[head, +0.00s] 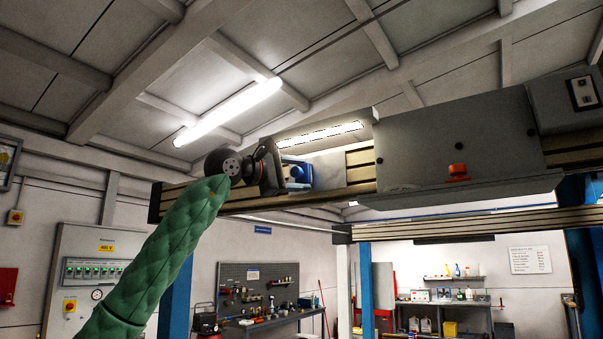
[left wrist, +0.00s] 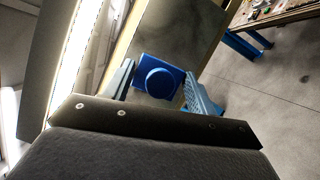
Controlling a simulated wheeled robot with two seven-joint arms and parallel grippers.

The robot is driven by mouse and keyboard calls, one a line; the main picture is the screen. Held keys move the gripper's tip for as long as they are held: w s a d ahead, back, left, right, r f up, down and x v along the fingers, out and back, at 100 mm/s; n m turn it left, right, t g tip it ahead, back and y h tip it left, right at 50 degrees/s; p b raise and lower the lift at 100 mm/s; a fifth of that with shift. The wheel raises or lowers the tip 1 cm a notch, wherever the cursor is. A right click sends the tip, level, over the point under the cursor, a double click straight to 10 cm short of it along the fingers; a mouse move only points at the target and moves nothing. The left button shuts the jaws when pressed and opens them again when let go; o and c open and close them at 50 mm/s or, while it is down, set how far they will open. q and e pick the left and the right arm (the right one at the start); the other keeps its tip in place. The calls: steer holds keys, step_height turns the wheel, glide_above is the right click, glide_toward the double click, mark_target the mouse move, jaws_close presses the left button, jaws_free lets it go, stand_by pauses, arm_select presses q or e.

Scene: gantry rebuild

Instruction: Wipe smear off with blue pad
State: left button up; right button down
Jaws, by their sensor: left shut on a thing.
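The blue pad (left wrist: 158,78) has a round knob on a square plate and sits between the two fingers of my left gripper (left wrist: 160,88) in the left wrist view. The left gripper is shut on the pad. In the head view the left gripper (head: 296,176) is raised at the beam, in front of a pale panel (head: 340,171), with the pad's blue showing at its tip. Whether the pad touches the panel cannot be told. My right gripper is not in view.
A gantry beam (head: 360,172) with a lit strip (head: 320,134) above it runs across. Below are blue posts (head: 365,275) and a workbench (head: 262,322). Open room lies under the beam.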

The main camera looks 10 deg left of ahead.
mark_target(340, 167)
arm_select(q)
steer(key=shift+w+a, duration=0.3)
steer(key=shift+a, duration=0.4)
steer(key=shift+w+a, duration=0.25)
steer(key=shift+a, duration=0.45)
steer(key=shift+r+p, duration=0.2)
steer(key=shift+p, duration=0.15)
steer(key=shift+s+d+f+b, duration=0.1)
steer(key=shift+s+d+b, duration=0.2)
steer(key=shift+d, duration=0.4)
steer(key=shift+s+d+b, duration=0.15)
steer(key=shift+s+d, duration=0.1)
steer(key=shift+d, duration=0.4)
steer(key=shift+s+d+b, duration=0.2)
steer(key=shift+s+d, duration=0.1)
steer(key=shift+d, duration=0.5)
steer(key=shift+s+d+b, duration=0.25)
steer(key=shift+d, duration=0.6)
steer(key=shift+s+d+b, duration=0.2)
steer(key=shift+s+d, duration=0.1)
steer(key=shift+d, duration=0.5)
steer(key=shift+s+d+b, duration=0.2)
steer(key=shift+d+b, duration=0.05)
steer(key=shift+d, duration=0.4)
steer(key=shift+s+d+b, duration=0.25)
steer(key=shift+d, duration=0.35)
steer(key=shift+s+d+b, duration=0.2)
steer(key=shift+d+b, duration=0.05)
steer(key=shift+d, duration=0.4)
steer(key=shift+a, duration=0.15)
